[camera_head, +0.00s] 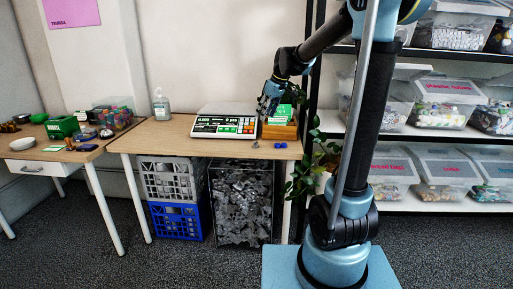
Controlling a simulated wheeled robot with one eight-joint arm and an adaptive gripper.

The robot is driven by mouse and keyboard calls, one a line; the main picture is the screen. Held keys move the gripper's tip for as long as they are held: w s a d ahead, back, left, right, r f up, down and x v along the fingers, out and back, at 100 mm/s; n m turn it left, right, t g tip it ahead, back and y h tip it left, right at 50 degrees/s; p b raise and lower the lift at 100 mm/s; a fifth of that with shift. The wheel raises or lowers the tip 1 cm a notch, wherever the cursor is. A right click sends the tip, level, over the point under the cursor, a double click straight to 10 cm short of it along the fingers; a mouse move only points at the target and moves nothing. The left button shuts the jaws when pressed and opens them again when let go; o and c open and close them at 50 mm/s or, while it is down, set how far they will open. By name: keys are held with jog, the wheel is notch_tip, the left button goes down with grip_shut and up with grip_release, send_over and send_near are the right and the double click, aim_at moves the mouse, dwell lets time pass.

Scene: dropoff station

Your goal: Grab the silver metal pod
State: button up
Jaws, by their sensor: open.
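A small greyish round item (255,145) lies on the front right part of the wooden table (160,138). It may be the silver metal pod, but it is too small to be sure. Small blue items (280,145) lie just right of it. My gripper (264,115) hangs above and behind these items, close to the right end of the scale. It points down and is open. Nothing shows clearly between its fingers, though the view there is small and dark.
A white scale (225,126) stands left of my gripper, and an orange-brown box (280,131) stands right of it. A sanitizer bottle (161,104) is further left. A plant (305,170) hangs at the table's right edge. Shelves with clear bins (440,117) fill the right.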

send_over(256, 142)
jog(key=s+d, duration=0.1)
notch_tip(256, 142, down, 11)
jog(key=shift+d+r, duration=0.15)
jog(key=shift+d+x, duration=0.15)
jog(key=shift+x, duration=1.2)
jog(key=shift+d+x, duration=0.1)
jog(key=shift+x, duration=1.2)
jog(key=shift+w, duration=0.1)
jog(key=c, duration=0.8)
